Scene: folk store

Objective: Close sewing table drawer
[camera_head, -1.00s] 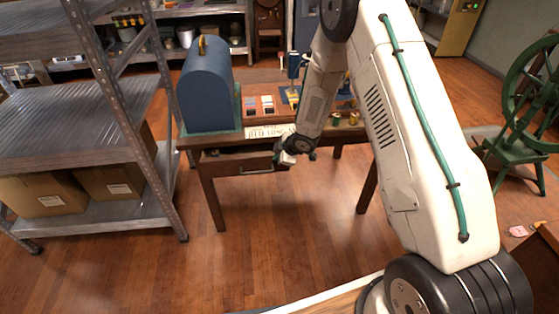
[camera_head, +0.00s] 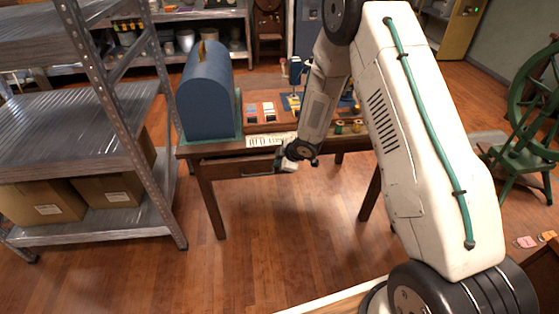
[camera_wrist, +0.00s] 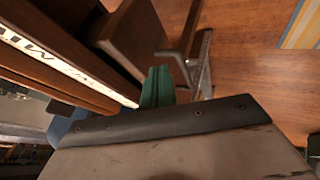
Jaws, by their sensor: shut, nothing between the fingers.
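The wooden sewing table (camera_head: 222,149) stands in the middle of the head view. Its drawer (camera_head: 232,170) is under the left part of the top, with a dark handle on its front. In the wrist view a brown wooden part that looks like the drawer (camera_wrist: 135,40) projects from beside the table edge; how far it is out is hard to tell. My gripper (camera_head: 281,160) is at the right end of the drawer front. Its green fingers (camera_wrist: 157,86) are shut and empty, close to the wood. Contact cannot be made out.
A blue domed case (camera_head: 207,92) stands on the table's left end, with thread spools (camera_head: 338,128) and small coloured items to the right. A metal shelf (camera_head: 85,130) with boxes is close on the left. A green spinning wheel (camera_head: 525,140) stands at right.

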